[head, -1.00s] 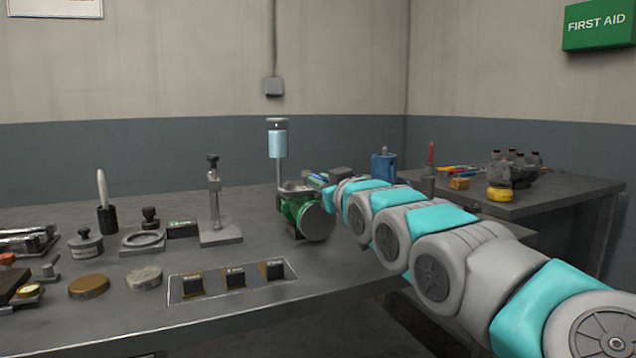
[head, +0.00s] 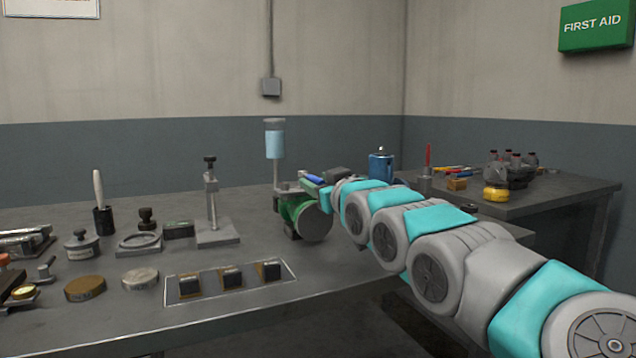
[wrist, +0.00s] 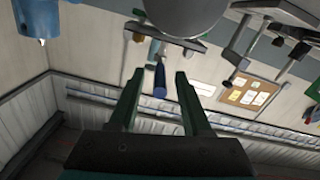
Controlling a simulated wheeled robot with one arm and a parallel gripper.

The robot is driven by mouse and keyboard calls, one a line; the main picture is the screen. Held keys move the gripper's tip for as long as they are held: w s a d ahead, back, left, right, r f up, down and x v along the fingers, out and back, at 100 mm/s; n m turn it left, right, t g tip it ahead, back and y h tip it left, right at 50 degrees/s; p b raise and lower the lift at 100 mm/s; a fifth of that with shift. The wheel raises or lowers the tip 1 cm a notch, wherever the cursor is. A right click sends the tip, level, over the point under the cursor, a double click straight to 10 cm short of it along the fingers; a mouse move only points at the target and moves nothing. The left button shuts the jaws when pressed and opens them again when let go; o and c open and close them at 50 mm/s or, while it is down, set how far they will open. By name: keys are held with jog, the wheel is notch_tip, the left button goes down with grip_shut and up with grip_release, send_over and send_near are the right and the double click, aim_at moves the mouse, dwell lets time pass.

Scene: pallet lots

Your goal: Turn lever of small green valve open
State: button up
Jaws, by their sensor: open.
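A green-bodied fitting (head: 290,208) with a large grey round face stands on the bench in the head view; it looks like the valve, but my arm covers part of it. A blue-handled lever (head: 312,180) shows just above it. In the wrist view the blue handle (wrist: 160,80) hangs in line with the gap between my fingertips, below a large grey cylinder (wrist: 185,15). My gripper (wrist: 159,75) is open, with a dark green finger on each side of the handle in the picture. I cannot tell whether either finger touches it. In the head view the fingers are mostly hidden.
A clear cup with blue liquid (head: 275,145) rises on a post behind the fitting. A clamp stand (head: 213,210) and a panel with three black switches (head: 231,278) stand to the left. A blue can (head: 381,166) is behind my arm. The front bench edge right of the panel is bare.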

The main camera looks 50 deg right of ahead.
jog(key=b+v, duration=0.5)
jog(key=v, duration=0.2)
jog(key=shift+s+a, duration=0.2)
jog(key=shift+s, duration=0.05)
dwell(0.3)
